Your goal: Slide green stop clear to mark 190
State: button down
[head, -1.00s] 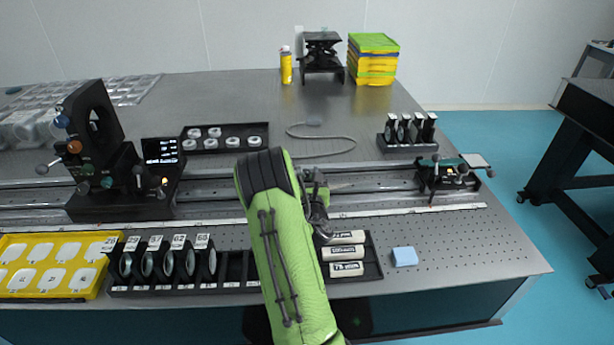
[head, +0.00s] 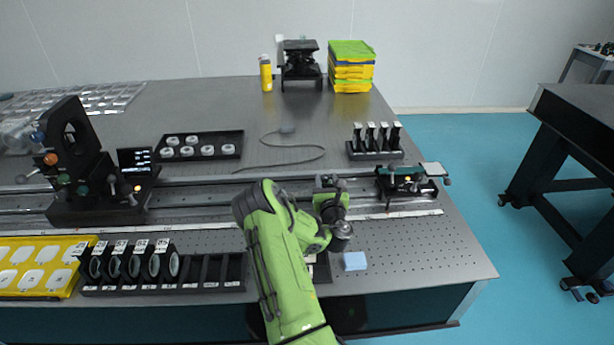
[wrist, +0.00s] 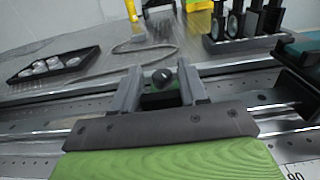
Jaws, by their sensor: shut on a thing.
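My gripper (wrist: 160,92) is shut on the green stop (wrist: 160,101), a small dark green block with a round black knob on it. The stop sits at the rail between the two grey fingers in the wrist view. In the head view my gripper (head: 330,190) is over the rail (head: 285,190), left of the right-hand carriage, and the arm hides the stop. A white scale strip (head: 395,214) runs along the rail's front. In the wrist view its digits "90" (wrist: 295,176) show at the lower right corner; the rest of that number is cut off.
A black carriage with a teal top (head: 400,182) stands on the rail to the right of my gripper. A larger black unit (head: 90,180) with a small screen is at the left. Behind the rail are a holder rack (head: 375,150), a cable (head: 300,160) and a black tray (head: 200,146).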

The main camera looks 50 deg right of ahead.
jog(key=s+d, duration=0.2)
jog(key=s+d+p, duration=0.1)
jog(key=s+d, duration=0.2)
jog(key=shift+s, duration=0.3)
jog(key=c, duration=0.7)
grip_release()
jog(key=shift+a, duration=0.1)
jog(key=b+v, duration=0.4)
jog(key=v, duration=0.9)
jog(key=shift+f+b, duration=0.2)
jog(key=shift+b, duration=0.15)
jog(key=b+v, duration=0.1)
jog(key=b, duration=0.5)
jog(key=shift+s+a+f, duration=0.15)
jog(key=shift+s+a, duration=0.05)
jog(key=shift+s+a+b, duration=0.3)
jog(key=shift+b, duration=0.65)
jog(key=shift+a+r, duration=0.1)
jog(key=shift+r, duration=0.2)
